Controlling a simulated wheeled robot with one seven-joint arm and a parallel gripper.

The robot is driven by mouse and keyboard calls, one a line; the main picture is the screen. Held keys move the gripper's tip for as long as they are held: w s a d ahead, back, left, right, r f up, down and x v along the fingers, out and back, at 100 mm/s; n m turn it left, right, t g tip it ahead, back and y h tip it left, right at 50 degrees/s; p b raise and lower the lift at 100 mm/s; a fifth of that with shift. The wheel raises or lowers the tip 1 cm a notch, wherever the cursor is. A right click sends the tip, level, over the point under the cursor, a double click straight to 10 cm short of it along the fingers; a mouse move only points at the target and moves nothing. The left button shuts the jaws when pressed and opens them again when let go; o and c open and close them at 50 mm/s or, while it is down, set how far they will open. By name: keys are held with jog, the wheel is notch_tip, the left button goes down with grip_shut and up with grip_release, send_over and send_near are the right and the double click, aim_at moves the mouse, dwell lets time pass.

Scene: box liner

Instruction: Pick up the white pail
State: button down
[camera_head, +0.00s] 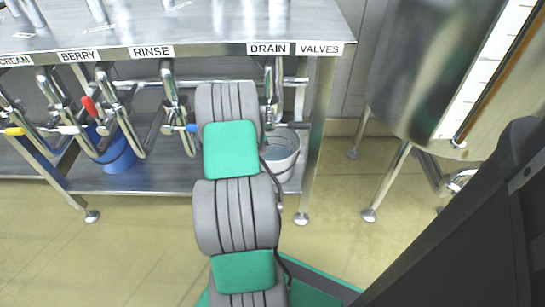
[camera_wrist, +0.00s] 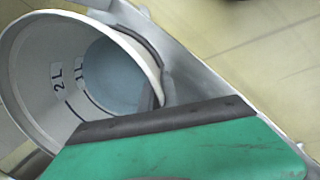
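The white pail (camera_head: 284,158) stands on the lower shelf under the DRAIN label, partly hidden behind my arm in the head view. In the wrist view the pail (camera_wrist: 35,62) fills the left side, its open mouth facing the camera. Its inner wall has volume marks, one reading 2L, and a grey-blue area shows inside. A dark curved strip lies along its right rim; I cannot tell what it is. My gripper (camera_wrist: 155,122) shows as a green body with a dark edge, overlapping the pail's lower right in the picture. Its fingertips and any contact are not clear.
A steel table (camera_head: 200,38) with labelled valves and pipes hangs over the shelf (camera_head: 180,181). A blue pail (camera_head: 117,152) stands farther left. A table leg (camera_head: 314,140) is just right of the white pail. A steel tank (camera_head: 425,70) on legs stands right. Floor in front is clear.

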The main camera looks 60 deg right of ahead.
jog(key=shift+r, duration=0.1)
jog(key=shift+w+d+r, duration=0.1)
jog(key=shift+d+r, duration=0.05)
jog(key=shift+d, duration=0.05)
